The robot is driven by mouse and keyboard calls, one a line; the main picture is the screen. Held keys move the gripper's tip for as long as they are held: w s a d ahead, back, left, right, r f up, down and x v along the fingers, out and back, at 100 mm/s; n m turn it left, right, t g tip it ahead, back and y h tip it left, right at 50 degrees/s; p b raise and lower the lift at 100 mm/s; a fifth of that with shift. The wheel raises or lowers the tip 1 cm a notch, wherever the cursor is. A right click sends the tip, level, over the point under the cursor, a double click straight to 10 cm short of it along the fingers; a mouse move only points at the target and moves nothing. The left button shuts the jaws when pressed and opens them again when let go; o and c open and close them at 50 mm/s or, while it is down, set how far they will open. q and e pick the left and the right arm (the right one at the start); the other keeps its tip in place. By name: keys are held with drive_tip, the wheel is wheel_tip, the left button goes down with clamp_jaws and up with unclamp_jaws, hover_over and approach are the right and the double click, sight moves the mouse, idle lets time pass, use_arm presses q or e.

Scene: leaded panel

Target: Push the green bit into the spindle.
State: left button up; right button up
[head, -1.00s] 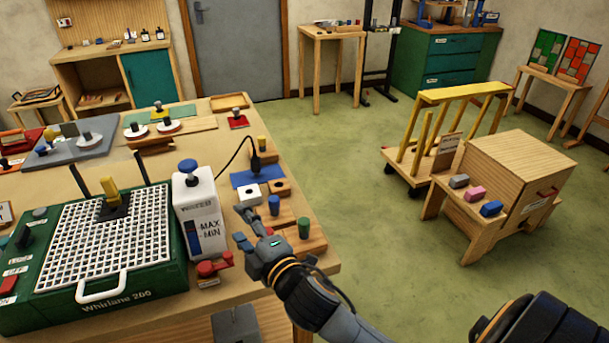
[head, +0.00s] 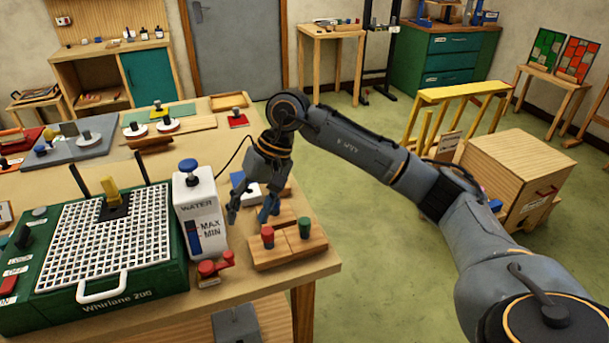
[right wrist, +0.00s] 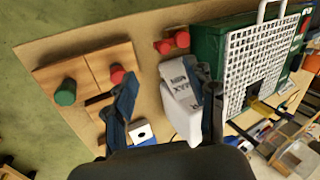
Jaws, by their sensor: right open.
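The green bit (head: 304,226) stands upright in the wooden rack (head: 290,258) at the table's right corner. It also shows in the right wrist view (right wrist: 65,93), left of my fingers. A red bit (head: 267,236) stands in the same rack. My right gripper (head: 248,214) points down, open, over the table between the water bottle and the rack. Its spread fingers show in the right wrist view (right wrist: 164,100), with no bit clearly between them. I cannot make out the spindle for certain; a yellow piece stands on a black square on the grinder's grid. My left gripper is out of view.
The white water bottle (head: 197,215) stands close left of my right gripper. The green grinder (head: 130,285) with its white grid is further left. A white block with a hole (right wrist: 140,133) lies below my fingers. Red knobs (head: 213,268) sit in front of the bottle.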

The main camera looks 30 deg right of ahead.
sight(305, 220)
drive_tip(key=d+r+n+h, duration=0.1)
drive_tip(key=d+r+h, duration=0.15)
drive_tip(key=d, duration=0.35)
drive_tip(key=d+r+h, duration=0.1)
drive_tip(key=d+h, duration=0.2)
drive_tip(key=d, duration=0.4)
drive_tip(key=shift+g+y, duration=0.25)
drive_tip(key=shift+g, duration=0.05)
drive_tip(key=f+p, duration=0.1)
drive_tip(key=f, duration=0.3)
drive_tip(key=f+p, duration=0.1)
drive_tip(key=f, duration=0.4)
drive_tip(key=f+p, duration=0.1)
drive_tip(key=f, duration=0.3)
drive_tip(key=shift+s+a+f, duration=0.1)
drive_tip(key=shift+s+f, duration=0.2)
drive_tip(key=shift+f, duration=0.1)
drive_tip(key=shift+p, duration=0.3)
clamp_jaws()
